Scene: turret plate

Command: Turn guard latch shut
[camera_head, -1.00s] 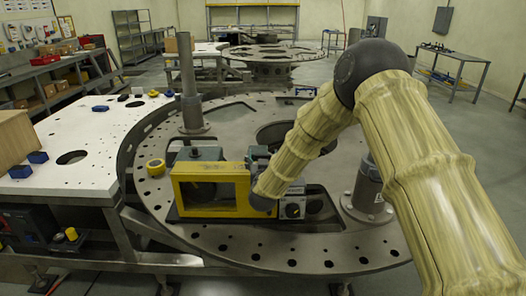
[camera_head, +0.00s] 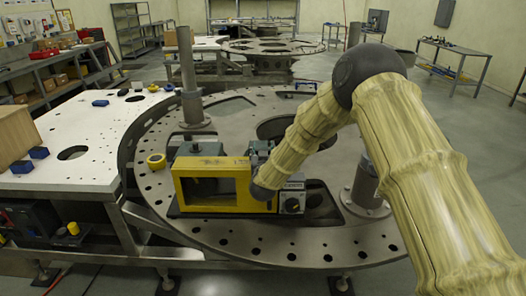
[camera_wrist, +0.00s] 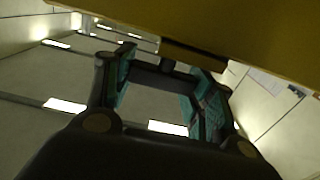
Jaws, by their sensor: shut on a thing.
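The yellow guard (camera_head: 212,162) is an upright rectangular frame on a dark base on the round steel plate. Its yellow underside or side (camera_wrist: 240,30) fills the top of the wrist view. My gripper (camera_head: 260,152) is at the guard's right end, mostly hidden behind my wrist. In the wrist view my gripper (camera_wrist: 165,80) has teal-padded fingers set apart, beside the guard's edge. It is shut on what seems to be the guard latch, a small dark-yellow piece (camera_wrist: 195,57) at that edge. The grip and the latch's angle are hard to make out.
A grey box with a dial (camera_head: 292,200) stands just right of the guard. A steel post (camera_head: 188,80) rises behind, and a short flanged post (camera_head: 366,185) stands to the right. The turret plate (camera_head: 250,240) is clear in front.

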